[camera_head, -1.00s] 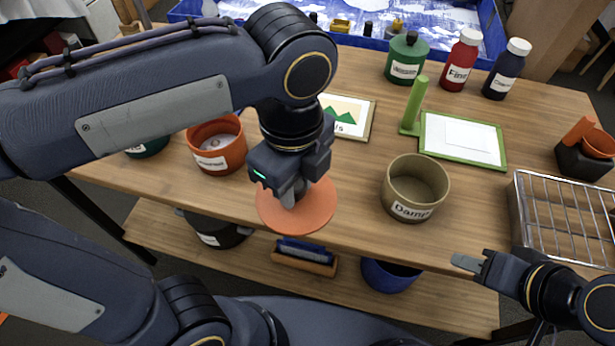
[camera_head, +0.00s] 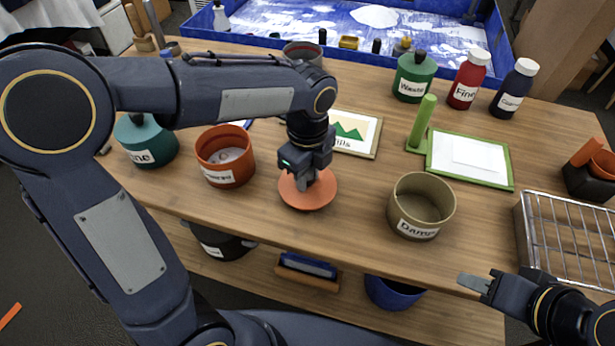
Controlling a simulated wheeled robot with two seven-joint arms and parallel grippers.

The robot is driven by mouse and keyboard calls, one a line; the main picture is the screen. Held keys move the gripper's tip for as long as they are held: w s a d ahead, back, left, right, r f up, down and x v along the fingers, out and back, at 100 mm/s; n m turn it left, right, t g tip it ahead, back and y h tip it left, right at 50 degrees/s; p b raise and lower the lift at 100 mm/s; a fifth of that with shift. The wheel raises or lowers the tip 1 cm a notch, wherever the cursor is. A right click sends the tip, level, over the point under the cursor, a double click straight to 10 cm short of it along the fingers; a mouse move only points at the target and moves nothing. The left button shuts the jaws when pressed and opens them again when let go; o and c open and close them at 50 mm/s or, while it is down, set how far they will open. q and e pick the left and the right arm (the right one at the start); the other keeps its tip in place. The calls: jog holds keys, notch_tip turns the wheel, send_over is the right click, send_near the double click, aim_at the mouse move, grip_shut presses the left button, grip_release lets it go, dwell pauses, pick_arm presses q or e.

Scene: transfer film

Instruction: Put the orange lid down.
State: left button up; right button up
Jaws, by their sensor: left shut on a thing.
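The orange lid (camera_head: 308,199) is a flat round disc at the front middle of the wooden table, at or just above the top; I cannot tell whether it touches. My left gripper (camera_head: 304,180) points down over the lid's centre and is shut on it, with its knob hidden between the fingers. The orange pot (camera_head: 226,157), open and labelled, stands to the left of the lid. My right gripper (camera_head: 476,284) is at the lower right, beyond the table's front edge, away from the lid; its finger gap is not clear.
An open tan pot (camera_head: 421,207) labelled "Damp" stands right of the lid. A teal lidded pot (camera_head: 147,141) is far left. A picture card (camera_head: 357,134) and a green frame (camera_head: 468,159) lie behind. A wire rack (camera_head: 570,240) is at right. Bare wood surrounds the lid.

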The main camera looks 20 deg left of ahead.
aim_at(308, 174)
pick_arm(q)
jog(key=shift+f, duration=0.7)
jog(key=shift+f, duration=0.2)
jog(key=o, duration=1)
jog(key=shift+c, duration=0.2)
jog(key=shift+r, duration=0.1)
jog(key=shift+r, duration=0.15)
notch_tip(308, 174, up, 11)
jog(key=shift+r+p, duration=0.1)
jog(key=shift+p, duration=0.45)
jog(key=shift+r, duration=0.4)
